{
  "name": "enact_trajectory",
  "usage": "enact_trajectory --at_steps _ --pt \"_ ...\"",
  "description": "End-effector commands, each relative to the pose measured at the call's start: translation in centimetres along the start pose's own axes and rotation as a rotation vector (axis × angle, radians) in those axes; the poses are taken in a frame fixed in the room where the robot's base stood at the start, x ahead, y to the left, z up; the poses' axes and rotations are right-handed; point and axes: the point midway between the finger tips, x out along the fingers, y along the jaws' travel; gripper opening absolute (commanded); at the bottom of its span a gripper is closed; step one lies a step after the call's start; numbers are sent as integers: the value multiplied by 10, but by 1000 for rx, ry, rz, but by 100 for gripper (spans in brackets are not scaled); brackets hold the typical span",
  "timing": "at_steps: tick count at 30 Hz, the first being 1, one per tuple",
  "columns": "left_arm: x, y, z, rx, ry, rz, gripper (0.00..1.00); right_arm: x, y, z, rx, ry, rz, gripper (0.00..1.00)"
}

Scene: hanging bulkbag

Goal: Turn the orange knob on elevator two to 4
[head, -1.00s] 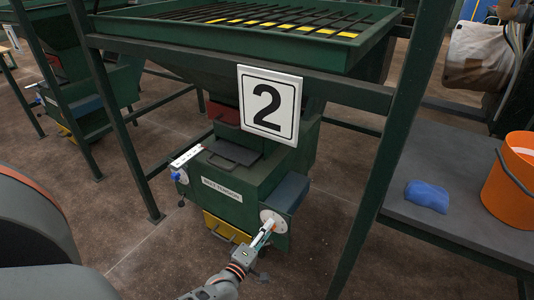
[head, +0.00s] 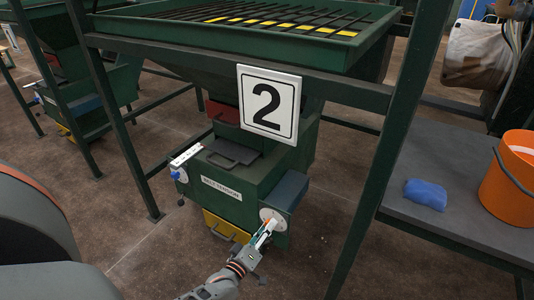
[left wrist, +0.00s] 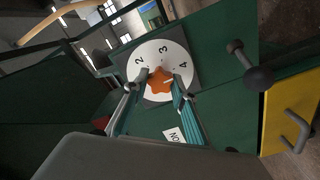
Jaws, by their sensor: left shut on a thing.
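The orange knob (left wrist: 159,80) sits in the middle of a round white dial (left wrist: 150,59) with the numbers 2, 3 and 4 showing. The dial also shows in the head view (head: 272,220), on the front right of the green elevator unit (head: 232,178) under the sign "2" (head: 269,104). My left gripper (left wrist: 160,82) is shut on the knob, one finger on each side. In the head view my left gripper (head: 264,229) reaches the dial from below. A pale mark shows on the knob's side toward the 4, but its exact direction is unclear.
A yellow drawer (head: 226,226) with a handle is left of the dial. A black ball-ended lever (left wrist: 249,64) stands out near the dial. A green frame post (head: 382,150) rises to the right, beside a table with an orange bucket (head: 510,185) and a blue cloth-like lump (head: 425,194).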

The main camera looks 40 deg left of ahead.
Motion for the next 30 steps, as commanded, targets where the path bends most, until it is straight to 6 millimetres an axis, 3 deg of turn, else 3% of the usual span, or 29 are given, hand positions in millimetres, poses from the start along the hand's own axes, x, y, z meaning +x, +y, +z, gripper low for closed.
enact_trajectory --at_steps 8,9,11,23,30 --pt "-1 -2 0 0 -1 -3 5 0 0 0 1 0 0 40" --pt "-1 -2 0 0 -1 -3 28 0 0 0 1 0 0 40" --pt "-1 -2 0 0 -1 -3 43 0 0 0 2 0 0 40" --pt "-4 -1 0 -1 -1 -1 43 0 -1 0 4 0 -1 40" --pt "-39 -2 1 -1 -3 -3 43 0 -1 0 3 0 -1 40"
